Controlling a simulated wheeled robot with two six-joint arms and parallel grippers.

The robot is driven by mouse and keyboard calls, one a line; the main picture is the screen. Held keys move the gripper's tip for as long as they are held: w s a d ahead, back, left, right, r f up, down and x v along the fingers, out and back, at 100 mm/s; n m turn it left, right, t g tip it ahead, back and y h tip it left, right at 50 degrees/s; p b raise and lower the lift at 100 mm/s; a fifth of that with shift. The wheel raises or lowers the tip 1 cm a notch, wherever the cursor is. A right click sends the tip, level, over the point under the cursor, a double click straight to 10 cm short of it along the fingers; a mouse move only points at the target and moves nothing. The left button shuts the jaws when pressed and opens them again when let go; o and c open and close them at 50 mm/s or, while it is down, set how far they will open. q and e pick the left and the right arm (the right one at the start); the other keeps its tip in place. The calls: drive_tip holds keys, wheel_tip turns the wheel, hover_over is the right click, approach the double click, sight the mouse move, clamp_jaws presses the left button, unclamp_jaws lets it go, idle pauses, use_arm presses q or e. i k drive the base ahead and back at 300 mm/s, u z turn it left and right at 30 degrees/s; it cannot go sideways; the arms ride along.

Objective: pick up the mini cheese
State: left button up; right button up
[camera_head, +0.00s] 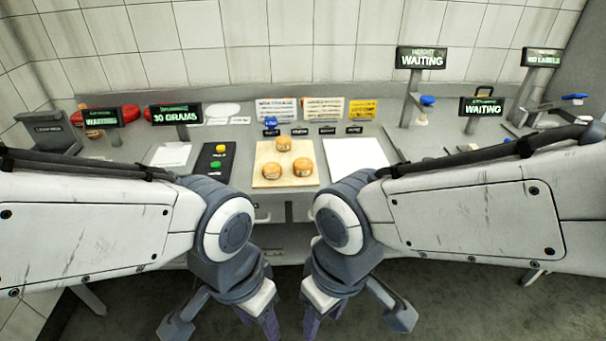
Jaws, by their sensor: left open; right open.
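Three small round orange mini cheeses sit on a light wooden board on the counter: one at the back (284,145), one at the front left (271,170) and one at the front right (302,166). The board (262,152) lies near the counter's front edge. My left gripper (222,335) hangs low in front of the counter, open and apart from the cheeses. My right gripper (355,330) hangs beside it, also open. The lower fingertips of both are partly cut off by the bottom of the picture.
A black panel (206,161) with a yellow and a green button lies left of the board. A white sheet (356,153) lies to its right. Display signs reading "WAITING" (421,58) and "30 GRAMS" (175,114) stand on the counter. Drawers are below the front edge.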

sight(271, 170)
drive_tip(key=k, duration=0.55)
drive_tip(key=u, duration=0.9)
drive_tip(key=i, duration=0.6)
drive_tip(key=u, duration=0.45)
drive_tip(key=i, duration=0.7)
drive_tip(key=z, duration=0.8)
drive_tip(key=i, duration=0.5)
drive_tip(key=z, duration=0.6)
